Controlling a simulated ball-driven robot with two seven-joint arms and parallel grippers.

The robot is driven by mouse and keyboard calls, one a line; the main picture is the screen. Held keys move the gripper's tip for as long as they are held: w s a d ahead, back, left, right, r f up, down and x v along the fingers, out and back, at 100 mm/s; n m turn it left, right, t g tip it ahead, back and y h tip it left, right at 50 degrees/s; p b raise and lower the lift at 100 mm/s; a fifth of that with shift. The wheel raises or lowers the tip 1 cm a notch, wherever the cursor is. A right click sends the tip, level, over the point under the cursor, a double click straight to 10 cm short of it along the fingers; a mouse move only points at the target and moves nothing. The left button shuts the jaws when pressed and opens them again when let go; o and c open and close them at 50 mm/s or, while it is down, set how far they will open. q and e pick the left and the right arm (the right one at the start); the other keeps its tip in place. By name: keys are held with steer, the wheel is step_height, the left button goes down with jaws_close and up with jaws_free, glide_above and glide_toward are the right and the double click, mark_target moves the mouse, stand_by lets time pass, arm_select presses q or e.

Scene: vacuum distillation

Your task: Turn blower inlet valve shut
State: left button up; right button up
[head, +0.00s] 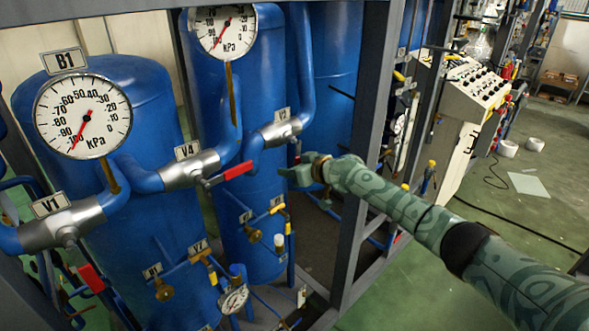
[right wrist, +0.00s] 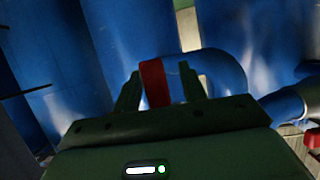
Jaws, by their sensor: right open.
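Steel valves with red lever handles sit on the blue pipes, tagged V1 (head: 65,222), V4 (head: 190,170) and V2 (head: 282,132). No label names the blower inlet valve. My right gripper (head: 297,174) is just below and right of V2, in front of the blue tanks. In the right wrist view its two fingers (right wrist: 161,85) are open, with a red handle (right wrist: 154,82) between them, nearer the left finger. I cannot tell whether they touch. In the head view most of V2's handle is hidden by the gripper. My left gripper is out of view.
The V4 red handle (head: 238,170) points toward my right gripper. A grey frame post (head: 358,150) stands close to my right forearm. Pressure gauges (head: 83,116) and thin pipes with small valves crowd the tanks. Green floor (head: 430,280) is open at the right.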

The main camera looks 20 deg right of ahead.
steer(key=v, duration=1.6)
steer(key=shift+r+p, duration=0.15)
steer(key=shift+p, duration=0.3)
steer(key=shift+s, duration=0.1)
